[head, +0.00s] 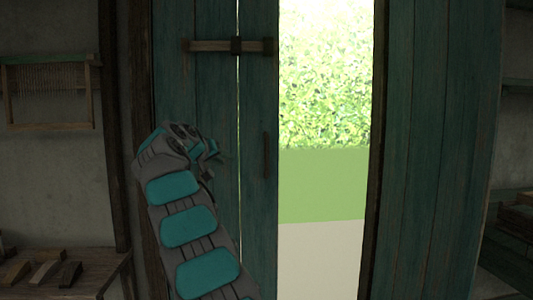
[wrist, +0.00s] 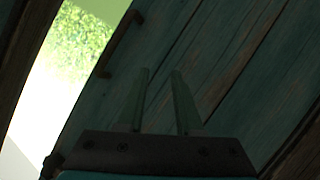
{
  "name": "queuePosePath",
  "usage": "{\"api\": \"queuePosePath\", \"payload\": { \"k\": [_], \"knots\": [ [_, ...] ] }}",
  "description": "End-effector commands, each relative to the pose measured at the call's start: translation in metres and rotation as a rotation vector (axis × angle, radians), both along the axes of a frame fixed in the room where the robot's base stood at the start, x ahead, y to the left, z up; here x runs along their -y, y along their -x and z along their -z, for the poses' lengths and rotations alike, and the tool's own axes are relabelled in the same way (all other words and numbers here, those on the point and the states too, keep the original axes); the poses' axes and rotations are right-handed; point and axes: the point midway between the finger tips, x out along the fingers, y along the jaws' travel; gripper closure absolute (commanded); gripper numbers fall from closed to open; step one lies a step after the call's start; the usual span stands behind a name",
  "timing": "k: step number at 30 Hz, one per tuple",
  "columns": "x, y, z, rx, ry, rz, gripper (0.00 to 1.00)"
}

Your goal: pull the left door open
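The left door (head: 200,95) is made of teal planks and stands left of a bright opening. Its dark upright handle (head: 266,155) is near the door's right edge. The handle also shows in the wrist view (wrist: 120,42), up and left of my fingertips. My gripper (wrist: 160,73) is open, with two parallel fingers apart and only door planks visible between them. It is not touching the handle. In the head view my gripper (head: 214,150) is in front of the left door, left of the handle; its fingers are hard to make out there.
A wooden bar (head: 210,46) with dark brackets crosses the left door's upper part. Another teal door panel (head: 440,150) stands right of the opening, which shows greenery and pale ground. A bench (head: 65,285) with wooden pieces is at lower left; shelves (head: 517,205) are at right.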

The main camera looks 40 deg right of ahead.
Motion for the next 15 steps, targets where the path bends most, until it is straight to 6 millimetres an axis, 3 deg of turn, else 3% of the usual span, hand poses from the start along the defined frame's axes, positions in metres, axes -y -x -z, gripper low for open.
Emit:
{"api": "queuePosePath", "payload": {
  "k": [3, 8, 15],
  "knots": [
    [0.016, -0.016, -0.009, 0.109, 0.036, 0.022, 0.65],
    [0.037, -0.021, -0.020, 0.261, 0.069, 0.056, 0.65],
    [0.075, 0.001, -0.022, 0.483, 0.077, 0.127, 0.65]
  ]
}}
